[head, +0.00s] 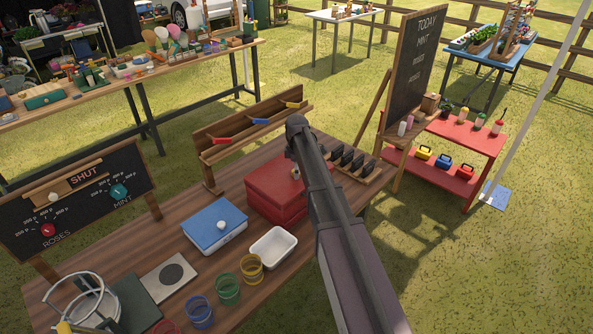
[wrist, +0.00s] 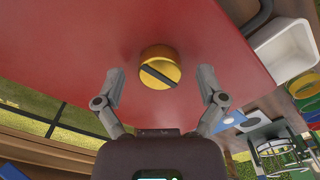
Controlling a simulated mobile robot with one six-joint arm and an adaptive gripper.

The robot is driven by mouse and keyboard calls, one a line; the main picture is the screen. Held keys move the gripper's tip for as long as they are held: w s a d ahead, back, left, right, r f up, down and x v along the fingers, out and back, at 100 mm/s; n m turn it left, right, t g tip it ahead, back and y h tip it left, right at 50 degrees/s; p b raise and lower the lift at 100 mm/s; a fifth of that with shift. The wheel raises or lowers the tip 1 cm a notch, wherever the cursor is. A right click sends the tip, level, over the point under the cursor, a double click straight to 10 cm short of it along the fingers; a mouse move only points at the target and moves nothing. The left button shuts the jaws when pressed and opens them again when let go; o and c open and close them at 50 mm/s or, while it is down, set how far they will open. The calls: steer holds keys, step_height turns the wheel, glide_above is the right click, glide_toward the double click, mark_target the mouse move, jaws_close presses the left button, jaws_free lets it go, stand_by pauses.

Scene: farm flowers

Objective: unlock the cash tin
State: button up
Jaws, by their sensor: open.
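The red cash tin (head: 272,204) stands on the wooden table, partly hidden by my arm in the head view. In the wrist view its red face (wrist: 210,35) fills much of the picture. A round brass-yellow lock knob (wrist: 160,66) with a dark diagonal bar or slot, running from upper left to lower right, sits on that face. My gripper (wrist: 161,84) is open and empty, with one finger on each side of the knob and a gap on both sides. In the head view my arm hides the gripper's fingers.
A wooden rack (head: 212,150) with red, blue and yellow pieces stands behind the tin. A blue-lidded box (head: 213,222) and a white tray (head: 273,248) stand at its left and front. Dark upright pieces in a holder (head: 356,162) are to its right.

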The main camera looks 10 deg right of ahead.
steer(key=shift+r, duration=0.25)
step_height(320, 180, up, 14)
steer(key=p, duration=1.4)
steer(key=s+f+m+b, duration=0.5)
steer(key=s+f+b, duration=0.1)
steer(key=s, duration=0.4)
steer(key=s+f+m+b, duration=0.5)
steer(key=s+f+b, duration=0.1)
steer(key=s, duration=0.4)
steer(key=s+f+m+b, duration=0.5)
steer(key=s+f+b, duration=0.1)
steer(key=s, duration=0.3)
steer(key=shift+s+d+f+m, duration=0.2)
steer(key=shift+s+f+m, duration=0.05)
steer(key=shift+s+m, duration=0.15)
stand_by(0.4)
